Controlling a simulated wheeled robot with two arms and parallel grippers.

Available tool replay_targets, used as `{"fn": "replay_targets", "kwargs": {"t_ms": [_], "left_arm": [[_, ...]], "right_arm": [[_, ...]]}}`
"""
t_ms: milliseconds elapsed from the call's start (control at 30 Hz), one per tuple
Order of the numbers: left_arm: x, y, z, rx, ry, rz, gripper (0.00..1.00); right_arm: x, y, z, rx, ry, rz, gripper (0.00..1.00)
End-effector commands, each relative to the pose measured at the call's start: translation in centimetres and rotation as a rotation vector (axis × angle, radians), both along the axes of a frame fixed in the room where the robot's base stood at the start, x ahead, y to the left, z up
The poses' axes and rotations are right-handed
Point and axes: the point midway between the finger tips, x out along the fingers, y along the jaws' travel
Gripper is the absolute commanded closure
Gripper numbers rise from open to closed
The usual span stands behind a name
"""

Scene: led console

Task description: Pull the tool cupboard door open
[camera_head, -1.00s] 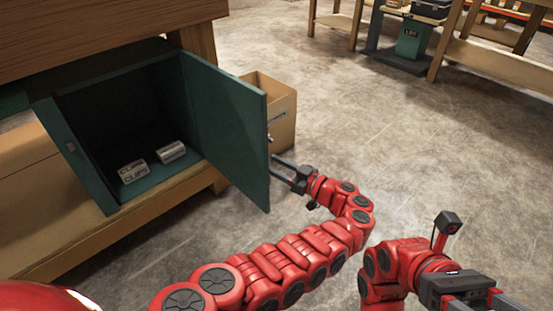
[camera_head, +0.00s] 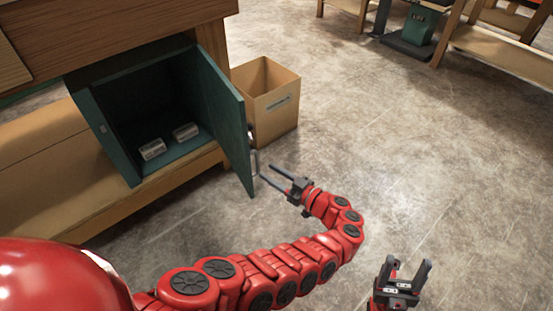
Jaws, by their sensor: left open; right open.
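The green tool cupboard (camera_head: 112,134) stands under the wooden bench, with its dark inside in view. Its door (camera_head: 224,118) is swung well open towards the right, hinged on the cupboard's right side. A metal handle (camera_head: 253,160) shows at the door's outer face, near its free edge. My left gripper (camera_head: 271,176) is open, just right of the door's free edge by the handle. Its fingers look empty; whether one touches the handle I cannot tell. My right gripper (camera_head: 407,270) is open and empty, pointing up above the floor at the lower right.
Two pale labelled cans or packs (camera_head: 152,149) lie inside the cupboard. A cardboard box (camera_head: 270,100) stands on the floor behind the door. The wooden bench (camera_head: 130,30) overhangs the cupboard. The concrete floor (camera_head: 400,140) to the right is clear; other benches stand far back.

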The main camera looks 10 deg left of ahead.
Motion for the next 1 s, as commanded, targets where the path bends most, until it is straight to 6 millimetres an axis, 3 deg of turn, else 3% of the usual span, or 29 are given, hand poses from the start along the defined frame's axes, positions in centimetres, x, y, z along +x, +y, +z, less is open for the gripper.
{"fn": "replay_targets", "kwargs": {"t_ms": [100,433,467,567,700,900,1000], "left_arm": [[-0.7,0.2,0.3,-0.001,0.001,0.001,0.56],[-1.0,0.2,0.0,0.0,0.0,0.0,0.56],[-1.0,0.2,0.0,0.0,0.0,0.0,0.58],[-1.1,0.7,0.1,0.003,-0.018,0.006,0.76],[-2.2,4.1,0.6,0.036,-0.157,0.04,1.0],[-4.9,10.7,3.5,0.118,-0.457,0.023,1.0],[-3.1,12.2,3.4,-0.018,-0.516,-0.07,1.0]], "right_arm": [[0.1,-0.1,1.1,0.016,0.005,-0.002,0.42],[0.1,-0.1,1.0,0.022,0.007,-0.003,0.42],[0.1,-0.1,1.0,0.022,0.006,-0.003,0.42],[0.1,-0.1,1.1,0.022,0.006,-0.003,0.42],[0.1,-0.1,1.1,0.023,0.006,-0.003,0.42],[0.1,-0.1,2.0,0.025,0.007,-0.003,0.42],[0.2,-0.1,3.6,0.03,0.012,-0.003,0.42]]}}
